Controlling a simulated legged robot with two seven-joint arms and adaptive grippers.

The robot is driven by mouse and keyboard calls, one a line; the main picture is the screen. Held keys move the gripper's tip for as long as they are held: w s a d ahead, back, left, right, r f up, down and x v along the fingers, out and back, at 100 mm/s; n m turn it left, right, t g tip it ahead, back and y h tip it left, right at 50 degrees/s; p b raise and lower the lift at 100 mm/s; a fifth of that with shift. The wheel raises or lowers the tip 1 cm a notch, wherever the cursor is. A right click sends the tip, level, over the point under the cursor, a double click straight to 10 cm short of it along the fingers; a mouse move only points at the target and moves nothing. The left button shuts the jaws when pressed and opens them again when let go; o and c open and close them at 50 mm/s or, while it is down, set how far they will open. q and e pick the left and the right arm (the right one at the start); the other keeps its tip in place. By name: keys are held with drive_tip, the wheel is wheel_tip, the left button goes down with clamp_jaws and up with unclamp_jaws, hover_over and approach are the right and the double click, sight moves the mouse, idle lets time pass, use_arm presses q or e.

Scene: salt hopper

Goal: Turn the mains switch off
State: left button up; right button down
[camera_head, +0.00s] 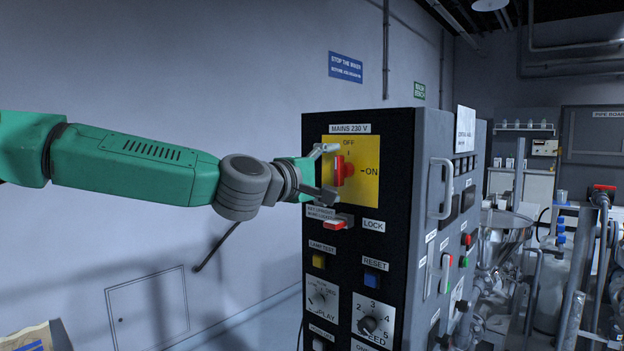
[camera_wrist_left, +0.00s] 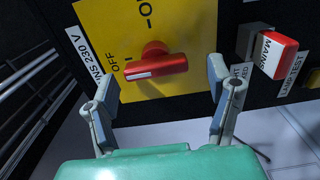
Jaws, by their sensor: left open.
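The red mains switch (camera_head: 341,172) is a rotary handle on a yellow plate (camera_head: 367,188) marked OFF at the top and ON at the right, under a MAINS 230 V label. In the head view its bar stands upright, in line with OFF. In the left wrist view the bar (camera_wrist_left: 156,68) lies across the picture, its white mark at the end towards OFF. My left gripper (camera_head: 328,172) is open in front of the plate. Its fingers (camera_wrist_left: 165,92) are on either side of the bar, with visible gaps. My right gripper is out of view.
Lower on the black cabinet are a yellow button (camera_head: 318,261), a blue button (camera_head: 371,277) and dials. Machinery stands at the right.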

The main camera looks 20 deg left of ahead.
use_arm(q)
drive_tip(key=v, duration=1)
drive_tip(key=shift+a+f, duration=0.1)
